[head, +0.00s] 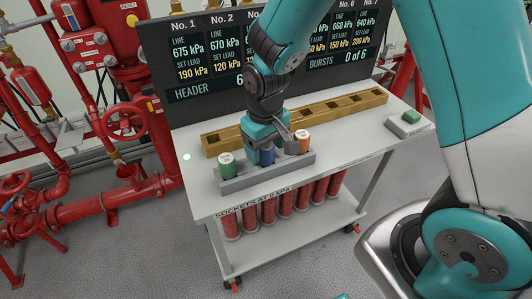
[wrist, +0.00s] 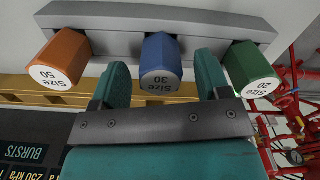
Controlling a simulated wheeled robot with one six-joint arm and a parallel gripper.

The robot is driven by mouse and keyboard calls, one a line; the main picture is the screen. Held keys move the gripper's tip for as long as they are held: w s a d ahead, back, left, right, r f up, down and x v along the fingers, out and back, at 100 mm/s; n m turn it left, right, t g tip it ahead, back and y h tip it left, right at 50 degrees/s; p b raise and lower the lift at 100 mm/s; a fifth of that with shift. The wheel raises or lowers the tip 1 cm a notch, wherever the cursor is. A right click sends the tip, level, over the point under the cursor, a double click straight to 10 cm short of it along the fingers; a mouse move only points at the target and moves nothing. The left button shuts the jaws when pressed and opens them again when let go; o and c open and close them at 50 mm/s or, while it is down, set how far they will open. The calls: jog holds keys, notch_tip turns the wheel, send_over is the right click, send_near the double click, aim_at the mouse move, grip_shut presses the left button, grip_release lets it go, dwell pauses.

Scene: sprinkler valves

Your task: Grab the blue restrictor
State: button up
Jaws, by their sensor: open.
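The blue restrictor (head: 267,157) stands in the middle of a grey rack on the white cart top, partly hidden by my gripper (head: 269,146) in the head view. In the wrist view the blue restrictor (wrist: 160,58) is labelled Size 30. My gripper (wrist: 161,64) is open there, with one finger on each side of the blue restrictor and a visible gap at both sides. How deep the fingers reach along it is hard to tell.
In the rack (head: 264,178), a green restrictor (head: 228,167) stands left of the blue one and an orange restrictor (head: 303,141) right. A wooden socket strip (head: 330,107) lies behind. A grey block with a green piece (head: 411,116) sits at the right. A dark board (head: 215,52) rises behind.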

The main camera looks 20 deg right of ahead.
notch_tip(320, 180, down, 2)
jog(key=shift+f, duration=0.2)
jog(key=c, duration=1)
jog(key=shift+c, duration=0.2)
jog(key=shift+r, duration=0.15)
